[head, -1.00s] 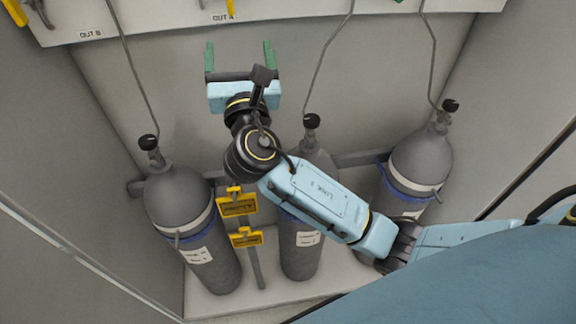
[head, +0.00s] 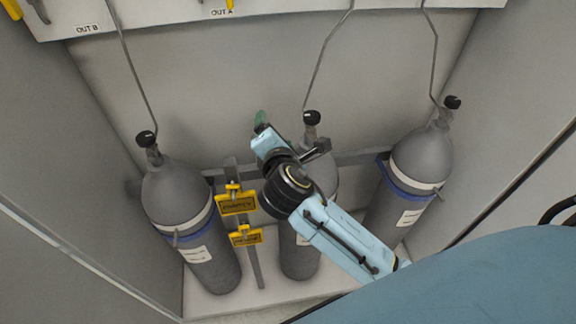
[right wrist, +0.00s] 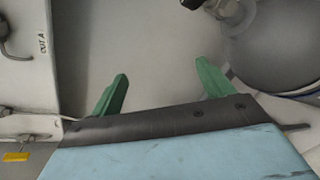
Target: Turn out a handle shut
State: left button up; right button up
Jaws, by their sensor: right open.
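The OUT A label (head: 222,12) is on the white panel at the top edge of the head view, with a piece of a yellow part (head: 230,4) above it. The panel (right wrist: 28,85) and OUT A label (right wrist: 42,45) also show at the left of the right wrist view. A dark curved part (right wrist: 10,45), possibly a handle, is cut off there. My right gripper (head: 261,122) is below the panel, near the middle cylinder's valve, seen edge-on. In the right wrist view its green fingers (right wrist: 163,75) are apart with nothing between them. My left gripper is out of view.
Three grey gas cylinders stand below: left (head: 178,195), middle (head: 300,262) and right (head: 420,160), with black valve knobs and thin pipes rising from them. Yellow tags (head: 237,204) hang on a rail between left and middle. Walls close both sides. OUT B (head: 87,28) is at upper left.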

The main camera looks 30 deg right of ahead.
jog(key=s+d+f+m+g, duration=0.1)
jog(key=s+f+m+g, duration=0.1)
jog(key=f, duration=0.5)
jog(key=shift+s+f+m+g+y, duration=0.2)
jog(key=shift+s+m+g+y, duration=0.15)
jog(key=shift+s+m, duration=0.6)
jog(key=shift+w, duration=0.1)
